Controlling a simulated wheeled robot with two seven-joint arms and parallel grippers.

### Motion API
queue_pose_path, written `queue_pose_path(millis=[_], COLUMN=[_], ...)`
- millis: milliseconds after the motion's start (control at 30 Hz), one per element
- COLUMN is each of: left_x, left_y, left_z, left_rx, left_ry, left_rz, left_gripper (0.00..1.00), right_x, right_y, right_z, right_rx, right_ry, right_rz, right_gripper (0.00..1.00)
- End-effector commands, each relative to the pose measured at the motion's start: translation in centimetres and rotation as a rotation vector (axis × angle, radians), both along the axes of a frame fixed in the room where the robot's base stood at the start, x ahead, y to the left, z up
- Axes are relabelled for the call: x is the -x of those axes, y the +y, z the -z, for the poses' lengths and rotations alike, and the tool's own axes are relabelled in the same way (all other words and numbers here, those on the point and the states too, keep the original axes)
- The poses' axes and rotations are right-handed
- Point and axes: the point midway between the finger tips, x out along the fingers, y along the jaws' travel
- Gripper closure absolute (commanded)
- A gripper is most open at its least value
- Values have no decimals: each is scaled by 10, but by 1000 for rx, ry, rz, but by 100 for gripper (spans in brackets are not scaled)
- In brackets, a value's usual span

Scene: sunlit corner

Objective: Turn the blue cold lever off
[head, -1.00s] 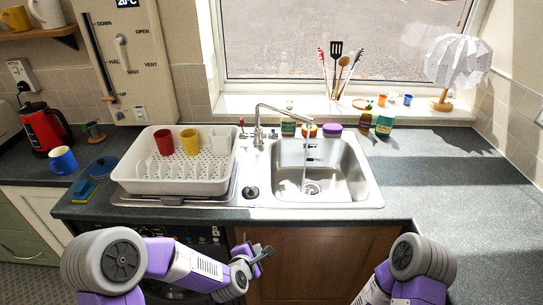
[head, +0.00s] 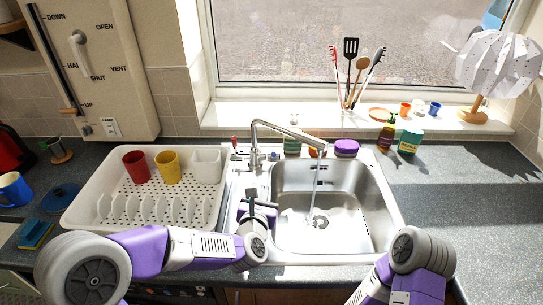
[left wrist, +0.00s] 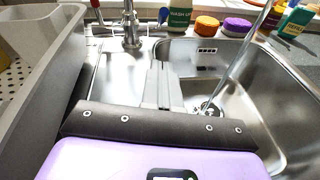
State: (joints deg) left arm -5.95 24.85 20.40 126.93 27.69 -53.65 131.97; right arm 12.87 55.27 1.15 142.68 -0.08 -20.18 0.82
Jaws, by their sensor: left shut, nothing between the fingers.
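The blue cold lever (left wrist: 163,15) stands to the right of the tap's base in the left wrist view; in the head view it is very small beside the tap (head: 254,150). A thin stream of water (head: 316,185) runs from the spout into the sink. The red lever (head: 234,141) is on the tap's left; it also shows in the left wrist view (left wrist: 96,5). My left gripper (head: 262,199) is shut and empty over the near left edge of the sink, in front of the tap and apart from the blue lever. My right gripper is out of view.
A white dish rack (head: 90,203) with red and yellow cups stands left of the sink (head: 385,217). Bottles, a purple-lidded pot (head: 346,147) and an orange item line the back of the sink. The counter to the right (head: 460,200) is clear.

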Motion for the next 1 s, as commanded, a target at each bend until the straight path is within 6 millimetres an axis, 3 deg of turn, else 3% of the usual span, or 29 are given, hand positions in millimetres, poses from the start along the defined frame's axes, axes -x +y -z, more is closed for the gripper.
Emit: queue_pose_path(millis=[567,600,1000], left_x=[-97,-101,-125], left_y=[-14,-15,-20], left_z=[20,12,-4], left_rx=[-3,-3,-3], left_ry=[1,-2,2], left_rz=[0,1,0], left_gripper=[100,100,100], right_x=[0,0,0], right_y=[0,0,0], right_z=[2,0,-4], right_rx=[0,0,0], right_ry=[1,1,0], right_rz=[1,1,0], right_gripper=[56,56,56])
